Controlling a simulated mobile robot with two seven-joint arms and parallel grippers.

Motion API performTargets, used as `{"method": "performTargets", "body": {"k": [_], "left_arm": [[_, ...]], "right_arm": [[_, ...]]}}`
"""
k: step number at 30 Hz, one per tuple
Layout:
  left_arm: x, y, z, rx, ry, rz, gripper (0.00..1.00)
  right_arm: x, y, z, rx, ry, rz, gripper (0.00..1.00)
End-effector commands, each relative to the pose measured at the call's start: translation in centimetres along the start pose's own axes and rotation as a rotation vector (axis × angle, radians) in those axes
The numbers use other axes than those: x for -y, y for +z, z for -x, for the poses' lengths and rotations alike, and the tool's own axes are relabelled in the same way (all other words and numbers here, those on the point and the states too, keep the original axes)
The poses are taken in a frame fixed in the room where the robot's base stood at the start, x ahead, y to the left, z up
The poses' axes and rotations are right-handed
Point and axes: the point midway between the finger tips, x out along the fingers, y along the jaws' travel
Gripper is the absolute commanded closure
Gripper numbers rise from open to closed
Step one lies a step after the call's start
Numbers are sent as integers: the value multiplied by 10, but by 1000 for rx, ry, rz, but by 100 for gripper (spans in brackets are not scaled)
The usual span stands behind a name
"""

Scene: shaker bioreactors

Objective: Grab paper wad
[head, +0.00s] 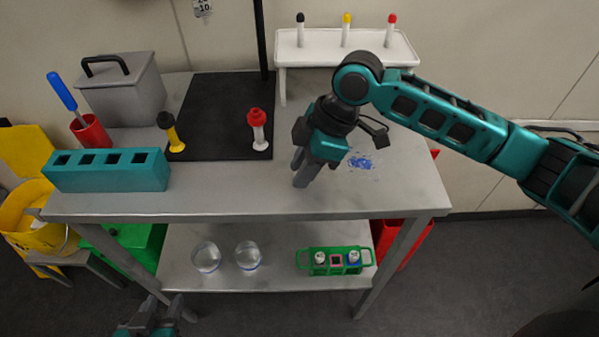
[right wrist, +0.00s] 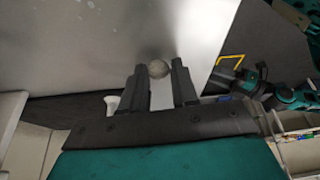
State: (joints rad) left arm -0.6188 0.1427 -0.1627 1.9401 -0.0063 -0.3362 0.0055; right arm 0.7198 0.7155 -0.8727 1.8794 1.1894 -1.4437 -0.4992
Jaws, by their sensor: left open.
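The paper wad (right wrist: 158,69), a small round greyish ball, shows in the right wrist view between the fingertips of my right gripper (right wrist: 161,70). The fingers stand apart on either side of it; whether they press on it I cannot tell. In the head view my right gripper (head: 301,180) points down at the table top (head: 230,190), with its fingertips low over or on the surface near the middle. The wad is hidden there. My left gripper (head: 162,304) is open and empty at the bottom edge of the head view, below the table.
A blue spill (head: 361,163) lies right of my right gripper. A teal block (head: 107,170), grey box (head: 125,90) and black mat (head: 222,130) with red-topped (head: 257,130) and black-topped (head: 172,132) pieces occupy the left. A white rack (head: 345,58) stands behind. The table's right front is clear.

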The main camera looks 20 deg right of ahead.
Motion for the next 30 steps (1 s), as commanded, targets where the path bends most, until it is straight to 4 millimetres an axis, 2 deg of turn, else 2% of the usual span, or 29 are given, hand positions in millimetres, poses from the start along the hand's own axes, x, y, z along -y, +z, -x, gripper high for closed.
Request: {"method": "performTargets", "body": {"k": [1,9,17,22,26,30], "left_arm": [[0,1,0,2,0,0,57],[-1,4,2,8,1,1,57],[-1,4,2,8,1,1,57],[-1,3,3,8,1,1,57],[-1,1,4,8,1,1,57],[-1,-3,7,8,1,1,57]], "right_arm": [[0,0,0,0,0,0,76],[0,0,0,0,0,0,100],[0,0,1,0,1,0,100],[-1,-4,9,-1,2,1,100],[-1,-11,26,-2,4,3,100],[-1,-24,56,-2,6,4,100]]}}
